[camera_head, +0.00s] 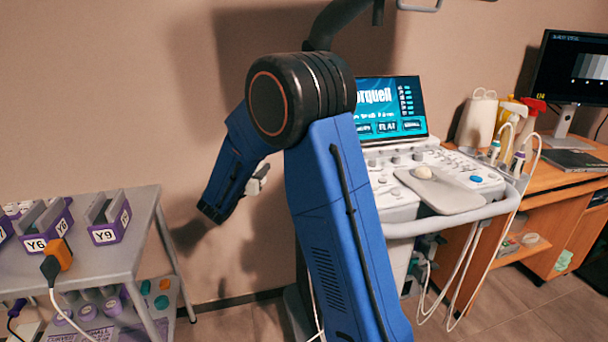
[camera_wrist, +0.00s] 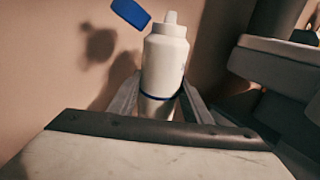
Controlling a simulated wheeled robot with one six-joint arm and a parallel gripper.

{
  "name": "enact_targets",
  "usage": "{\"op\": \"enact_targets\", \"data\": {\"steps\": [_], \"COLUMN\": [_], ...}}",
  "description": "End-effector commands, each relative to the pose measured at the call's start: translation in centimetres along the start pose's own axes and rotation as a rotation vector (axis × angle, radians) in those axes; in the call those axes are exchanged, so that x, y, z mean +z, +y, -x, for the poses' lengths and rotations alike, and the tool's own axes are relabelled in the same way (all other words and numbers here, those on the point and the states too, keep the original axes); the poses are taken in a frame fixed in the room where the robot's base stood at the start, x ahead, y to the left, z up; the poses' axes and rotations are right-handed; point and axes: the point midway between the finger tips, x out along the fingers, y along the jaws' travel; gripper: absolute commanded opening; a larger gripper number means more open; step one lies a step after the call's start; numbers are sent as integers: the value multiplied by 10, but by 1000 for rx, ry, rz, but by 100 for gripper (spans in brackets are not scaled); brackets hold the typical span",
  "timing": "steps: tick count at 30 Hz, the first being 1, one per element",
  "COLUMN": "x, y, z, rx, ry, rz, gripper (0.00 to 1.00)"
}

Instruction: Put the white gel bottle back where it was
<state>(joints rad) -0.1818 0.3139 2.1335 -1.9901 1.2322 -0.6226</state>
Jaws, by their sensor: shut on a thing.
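The white gel bottle (camera_wrist: 166,55) is in the wrist view, upright in that picture, with a short white nozzle and a dark blue band low on its body. My gripper (camera_wrist: 160,90) is shut on it, one grey finger on each side. The bottle's lower end is partly hidden by the gripper body. In the head view my blue arm is raised in front of the wall, between the grey table and the ultrasound machine. The bottle cannot be made out there, and my gripper is mostly hidden by my arm.
A grey table (camera_head: 88,250) at left holds purple trays marked Y6 (camera_head: 42,232) and Y9 (camera_head: 105,222). The ultrasound machine (camera_head: 440,215) stands at right with cables hanging. Behind it, a wooden desk (camera_head: 565,185) holds a cream jug (camera_head: 476,122) and spray bottles.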

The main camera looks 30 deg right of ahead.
Motion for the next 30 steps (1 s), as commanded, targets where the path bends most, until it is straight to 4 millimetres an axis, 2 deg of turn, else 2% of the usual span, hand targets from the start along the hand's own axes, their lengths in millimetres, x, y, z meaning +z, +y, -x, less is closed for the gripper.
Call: {"op": "enact_targets", "data": {"steps": [1, 9, 15, 18, 21, 25, 28, 30], "x": [24, 125, 188, 212, 229, 241, 241, 233], "y": [-9, -74, -129, -154, -173, -188, -193, -194], "z": [0, 12, 36, 51, 65, 76, 80, 81], "rx": [-52, -371, -593, -678, -737, -778, -792, -795], "ry": [-5, -3, -1, -1, -1, -1, -1, -1], "rz": [-11, -12, -11, -10, -9, -8, -5, -4], "gripper": [36, 36, 36, 36, 36, 36, 36, 36]}}
